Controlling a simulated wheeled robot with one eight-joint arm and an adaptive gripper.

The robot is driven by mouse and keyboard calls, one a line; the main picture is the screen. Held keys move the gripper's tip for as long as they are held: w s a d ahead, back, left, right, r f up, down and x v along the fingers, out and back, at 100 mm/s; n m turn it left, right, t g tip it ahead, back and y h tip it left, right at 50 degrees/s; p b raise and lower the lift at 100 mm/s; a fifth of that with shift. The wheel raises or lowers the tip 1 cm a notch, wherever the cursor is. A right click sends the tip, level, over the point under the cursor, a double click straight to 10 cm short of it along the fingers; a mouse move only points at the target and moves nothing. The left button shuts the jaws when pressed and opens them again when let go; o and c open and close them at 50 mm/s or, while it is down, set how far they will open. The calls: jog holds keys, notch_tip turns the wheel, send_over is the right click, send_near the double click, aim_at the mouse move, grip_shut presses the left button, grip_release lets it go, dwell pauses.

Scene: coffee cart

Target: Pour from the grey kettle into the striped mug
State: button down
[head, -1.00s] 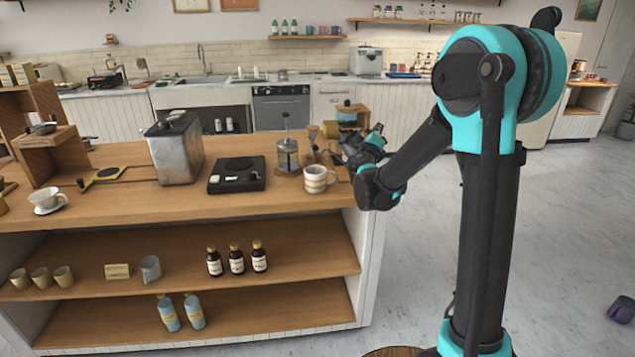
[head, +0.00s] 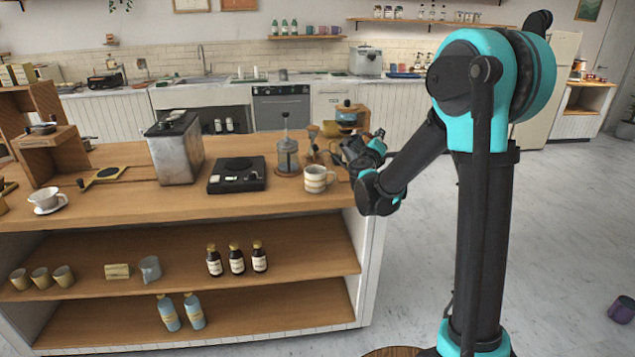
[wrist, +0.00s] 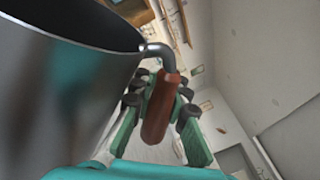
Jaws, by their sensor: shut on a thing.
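The striped mug (head: 318,180), cream with pale bands, stands upright near the right end of the wooden counter in the head view. My gripper (head: 362,152) is just right of and behind it, at the counter's right end. In the wrist view, my gripper (wrist: 160,112) is shut around the brown handle (wrist: 158,115) of the grey kettle. The kettle's shiny metal body (wrist: 60,85) and dark open top fill the left of that view. In the head view the kettle is hard to make out around my gripper. Its spout and the mug's inside are not visible.
A glass press (head: 287,157) stands close behind the mug. A black scale (head: 237,175) and a metal box (head: 176,150) are to the left. A wooden grinder (head: 347,116) stands behind my gripper. The counter front (head: 200,205) is clear.

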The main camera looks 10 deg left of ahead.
jog(key=shift+d+f+m+g, duration=0.2)
jog(key=shift+f+m, duration=0.85)
jog(key=shift+f, duration=0.65)
jog(key=shift+d+f+m+g, duration=0.1)
jog(key=shift+f+m+g, duration=0.1)
jog(key=shift+f+m, duration=1.15)
jog(key=shift+d+f+m+g, duration=0.2)
jog(key=shift+f+m, duration=0.5)
jog(key=shift+f, duration=1.3)
jog(key=shift+r, duration=2.5)
